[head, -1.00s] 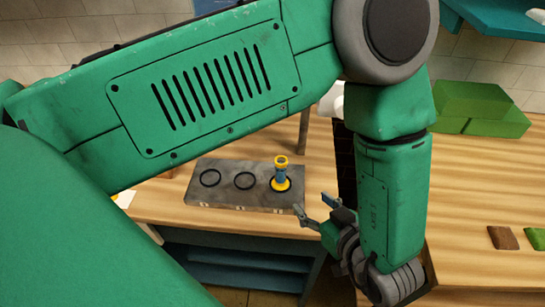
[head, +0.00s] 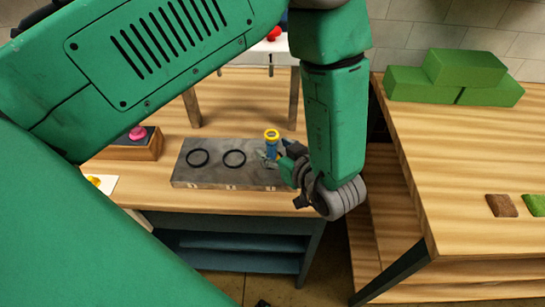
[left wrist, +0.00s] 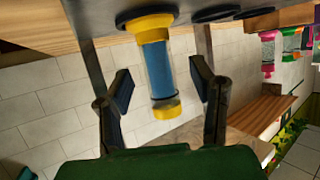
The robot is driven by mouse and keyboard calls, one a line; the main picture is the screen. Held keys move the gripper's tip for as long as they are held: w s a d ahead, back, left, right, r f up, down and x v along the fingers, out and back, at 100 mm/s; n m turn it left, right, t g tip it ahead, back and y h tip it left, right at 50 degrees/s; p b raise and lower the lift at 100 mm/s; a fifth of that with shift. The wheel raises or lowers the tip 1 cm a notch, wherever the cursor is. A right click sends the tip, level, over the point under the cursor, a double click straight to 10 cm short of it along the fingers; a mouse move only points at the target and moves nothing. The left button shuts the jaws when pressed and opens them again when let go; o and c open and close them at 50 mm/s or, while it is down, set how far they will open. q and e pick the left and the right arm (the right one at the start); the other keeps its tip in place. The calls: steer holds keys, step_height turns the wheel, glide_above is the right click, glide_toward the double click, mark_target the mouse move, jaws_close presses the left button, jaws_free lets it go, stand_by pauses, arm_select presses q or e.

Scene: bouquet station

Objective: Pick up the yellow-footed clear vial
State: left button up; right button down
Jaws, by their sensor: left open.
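The yellow-footed clear vial (head: 271,146) stands upright at the right end of a grey block (head: 215,174). It has blue contents and a yellow rim; its foot is partly hidden by my gripper in the head view. My left gripper (head: 279,156) is open at the vial. In the left wrist view the vial (left wrist: 157,70) appears upside down, between the two spread fingers of the gripper (left wrist: 163,88), with a gap on each side. Its yellow foot rests on the block there. My right gripper is not in view.
Two black rings (head: 234,158) mark empty places on the block, left of the vial. A wooden box with a pink knob (head: 137,133) stands further left. Green blocks (head: 450,80) sit on the right-hand table, beyond a gap. A raised white stand (head: 262,58) is behind.

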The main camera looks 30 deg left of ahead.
arm_select(q)
steer(key=shift+b+x, duration=0.3)
steer(key=shift+x, duration=0.9)
steer(key=shift+d, duration=0.3)
jaws_close()
